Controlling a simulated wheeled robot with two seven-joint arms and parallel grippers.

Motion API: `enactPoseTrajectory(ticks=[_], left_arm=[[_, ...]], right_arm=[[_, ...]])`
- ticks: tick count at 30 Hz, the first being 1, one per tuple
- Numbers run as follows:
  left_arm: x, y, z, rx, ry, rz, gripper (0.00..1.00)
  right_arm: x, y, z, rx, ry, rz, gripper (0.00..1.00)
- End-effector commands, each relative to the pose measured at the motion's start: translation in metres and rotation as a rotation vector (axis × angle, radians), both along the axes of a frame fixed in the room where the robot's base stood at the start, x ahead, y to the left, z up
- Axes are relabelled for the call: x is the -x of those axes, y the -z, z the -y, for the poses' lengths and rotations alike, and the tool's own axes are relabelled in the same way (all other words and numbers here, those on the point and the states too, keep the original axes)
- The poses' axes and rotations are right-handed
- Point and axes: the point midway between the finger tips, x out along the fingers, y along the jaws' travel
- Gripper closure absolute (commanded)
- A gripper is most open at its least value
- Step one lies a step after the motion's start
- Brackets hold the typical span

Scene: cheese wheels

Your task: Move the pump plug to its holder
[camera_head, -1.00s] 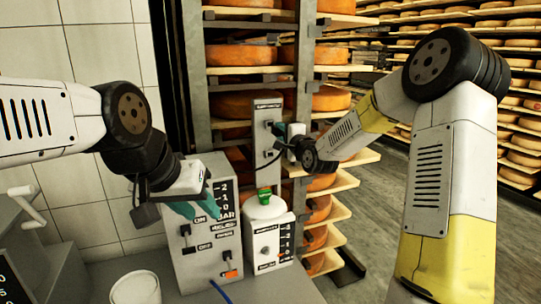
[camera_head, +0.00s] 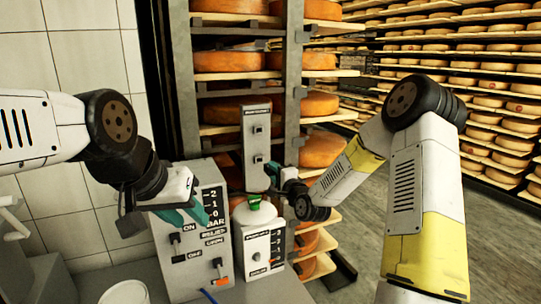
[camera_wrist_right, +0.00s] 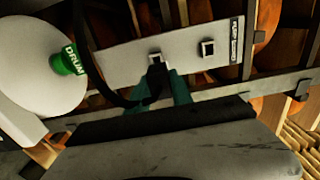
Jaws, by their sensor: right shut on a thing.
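My right gripper (camera_head: 270,172) has its teal fingers closed on the black pump plug (camera_wrist_right: 157,76), which trails a black cable. In the right wrist view, the fingers (camera_wrist_right: 160,92) and plug are at the nearer of two square sockets (camera_wrist_right: 155,58) on the pale panel (camera_wrist_right: 120,62). I cannot tell whether the plug touches that socket. In the head view the upright panel (camera_head: 256,140) shows both sockets, with the gripper at the lower right. My left gripper (camera_head: 188,214) has teal fingers spread apart, empty, in front of the grey control box (camera_head: 210,185).
A white cup (camera_head: 124,292) sits at the lower left. Cheese shelves (camera_head: 235,62) stand close behind the panel. Floor at right is open.

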Motion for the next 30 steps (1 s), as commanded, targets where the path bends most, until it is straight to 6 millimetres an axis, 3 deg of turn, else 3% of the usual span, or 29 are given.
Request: enactPoseTrajectory(ticks=[3,14,30], left_arm=[[0.000,0.000,0.000,0.000,0.000,0.000,0.64],[0.000,0.000,0.000,0.000,0.000,0.000,0.64],[0.000,0.000,0.000,0.000,0.000,0.000,0.64]], right_arm=[[0.002,0.008,0.000,-0.001,0.001,0.003,1.00],[0.001,0.008,0.000,-0.001,0.001,0.003,1.00],[-0.040,0.008,-0.017,-0.001,0.001,0.003,1.00]])
